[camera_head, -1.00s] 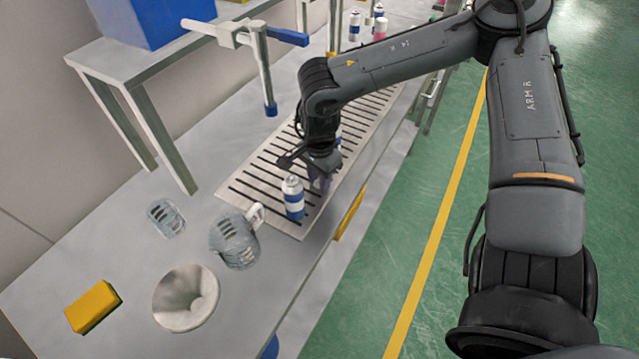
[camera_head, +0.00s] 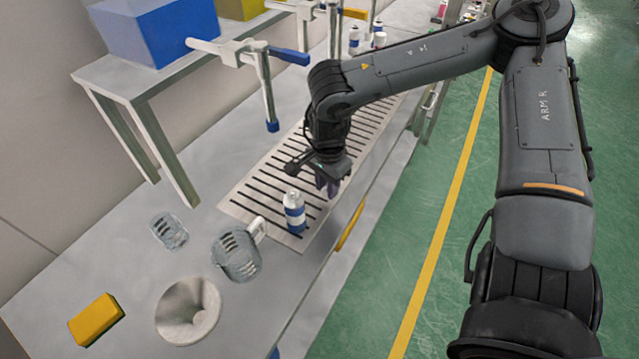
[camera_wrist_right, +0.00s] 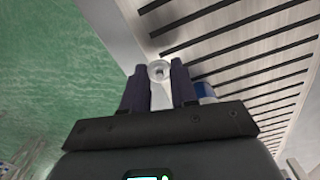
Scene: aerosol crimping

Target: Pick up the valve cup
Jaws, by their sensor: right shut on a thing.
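The valve cup (camera_wrist_right: 158,70) shows in the right wrist view as a small round silvery disc with a raised centre, between the tips of my right gripper (camera_wrist_right: 159,82). The right gripper is shut on it. In the head view, my right gripper (camera_head: 329,188) points down over the slotted strip, just right of a blue-and-white can; the cup is hidden there. My left gripper is in neither view.
The can (camera_head: 294,212) stands upright on the slotted strip (camera_head: 262,190). Two clear containers (camera_head: 236,256) (camera_head: 169,231), a white funnel-like bowl (camera_head: 189,312) and a yellow block (camera_head: 96,320) are on the table's near left. A clamp (camera_head: 265,85) projects from the raised shelf (camera_head: 150,85).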

